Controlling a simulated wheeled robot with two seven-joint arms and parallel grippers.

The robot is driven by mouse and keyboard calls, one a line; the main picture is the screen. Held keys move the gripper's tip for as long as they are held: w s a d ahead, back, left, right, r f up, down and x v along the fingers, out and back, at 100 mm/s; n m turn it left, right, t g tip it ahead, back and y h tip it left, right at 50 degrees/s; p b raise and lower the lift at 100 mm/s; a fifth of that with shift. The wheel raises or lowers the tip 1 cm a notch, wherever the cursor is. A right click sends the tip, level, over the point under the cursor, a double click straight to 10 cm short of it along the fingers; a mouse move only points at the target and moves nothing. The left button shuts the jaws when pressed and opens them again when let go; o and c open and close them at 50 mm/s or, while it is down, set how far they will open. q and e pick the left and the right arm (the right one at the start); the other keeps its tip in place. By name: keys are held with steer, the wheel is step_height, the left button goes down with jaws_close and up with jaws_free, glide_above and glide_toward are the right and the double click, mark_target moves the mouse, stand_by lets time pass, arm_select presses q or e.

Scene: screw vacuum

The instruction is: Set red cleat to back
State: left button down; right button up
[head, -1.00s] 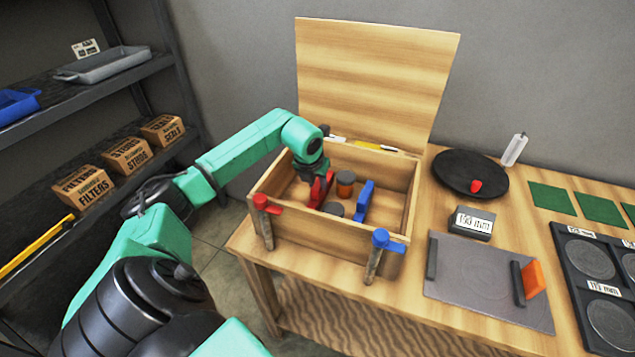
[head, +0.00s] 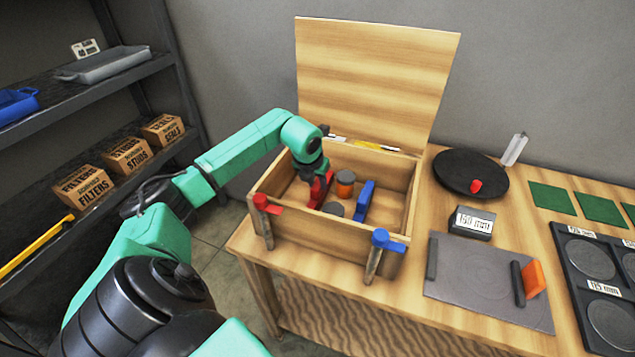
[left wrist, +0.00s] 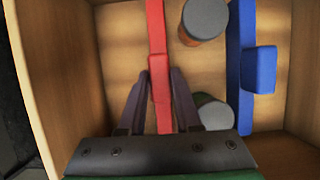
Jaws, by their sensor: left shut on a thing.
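The red cleat (head: 320,192) is inside the open wooden box (head: 315,238), in its left half. In the left wrist view the red cleat (left wrist: 158,35) is a long narrow bar with a thicker block between the fingers. My left gripper (head: 320,178) reaches down into the box from above and is shut on the red cleat. In the left wrist view my left gripper (left wrist: 160,82) has one finger on each side of the block. Part of the cleat is hidden by the gripper in the head view. My right gripper is not in view.
A blue cleat (head: 365,202) stands to the right, with a grey-and-orange cylinder (head: 345,184) and a grey-topped cylinder (head: 333,209) between the two. Box walls surround the gripper closely. A red-handled clamp (head: 264,203) and a blue-handled clamp (head: 384,240) sit on the front wall. The lid (head: 375,80) stands open behind.

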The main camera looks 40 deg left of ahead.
arm_select(q)
steer(key=shift+s+a+f+b, duration=0.1)
steer(key=shift+s+a+b, duration=0.1)
steer(key=shift+a+b, duration=0.3)
steer(key=shift+s+a+f+b, duration=0.1)
steer(key=shift+s+a+b, duration=0.1)
steer(key=shift+a, duration=0.5)
steer(key=shift+s+a+r, duration=0.1)
steer(key=shift+a+r, duration=0.1)
steer(key=shift+a, duration=0.15)
steer(key=shift+a+r, duration=0.1)
steer(key=c, duration=0.6)
jaws_free()
steer(key=shift+s, duration=0.1)
steer(key=b+v, duration=0.2)
steer(key=v, duration=1.2)
steer(key=shift+r, duration=0.2)
